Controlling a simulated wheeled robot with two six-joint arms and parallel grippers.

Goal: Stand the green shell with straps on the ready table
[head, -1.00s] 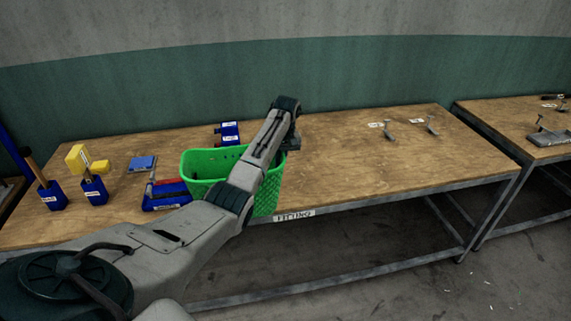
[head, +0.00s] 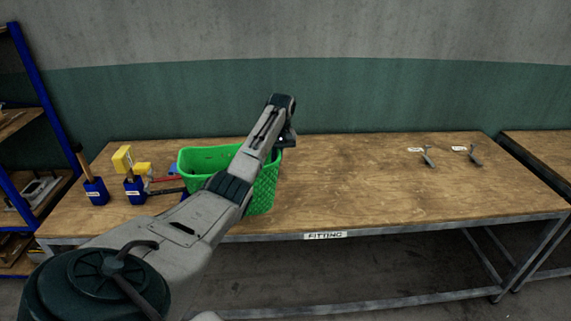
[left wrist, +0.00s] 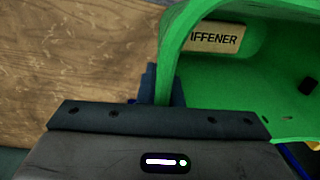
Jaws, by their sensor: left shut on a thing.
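The green shell (head: 263,190) is an open, basket-like shape with textured walls, upright over the left part of the fitting table (head: 350,190). My left gripper (head: 286,140) is shut on its right rim; my arm crosses in front and hides part of the shell. Whether its bottom touches the table is unclear. In the left wrist view the shell (left wrist: 265,62) fills the right side, its wall between my fingers (left wrist: 165,88). A label reading "IFFENER" (left wrist: 215,38) and a small dark piece (left wrist: 307,86) show inside. I cannot make out straps. My right gripper is out of view.
Blue holders (head: 96,190) with a wooden handle and a yellow-headed tool (head: 123,158) stand left of the shell. Two small metal tools (head: 428,157) lie at the right. The table's middle is clear. A blue-framed shelf (head: 40,90) is far left; another table (head: 545,150) is at right.

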